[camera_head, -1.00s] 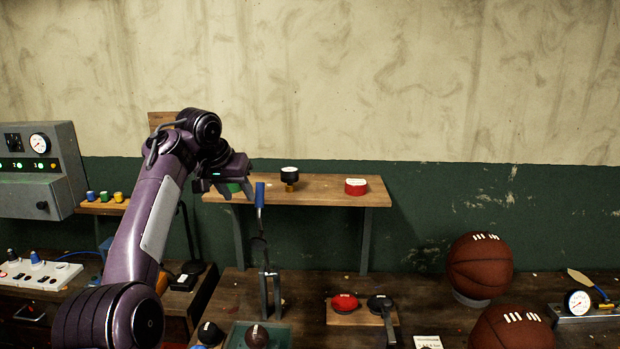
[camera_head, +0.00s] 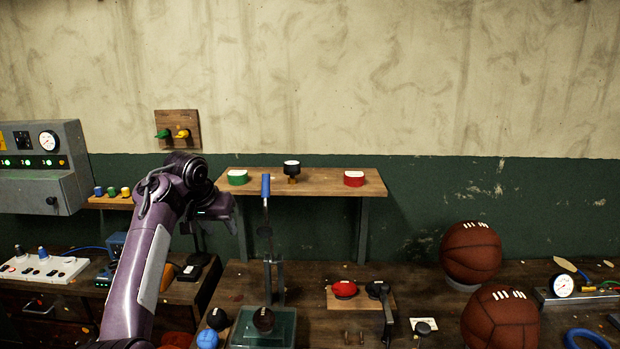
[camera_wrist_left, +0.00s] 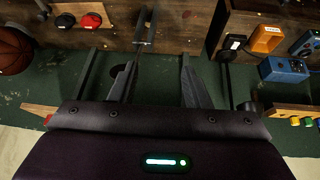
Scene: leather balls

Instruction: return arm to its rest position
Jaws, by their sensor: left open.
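My left arm comes in from the lower left in the head view, bent at the elbow. My right arm and gripper are not in view.
On the shelf stand a green (camera_head: 237,177), a black (camera_head: 291,170) and a red button (camera_head: 354,178). A blue-handled lever (camera_head: 266,190) rises close to the gripper's right. Basketballs (camera_head: 471,251) stand at right. A grey control box (camera_head: 45,165) hangs at left.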

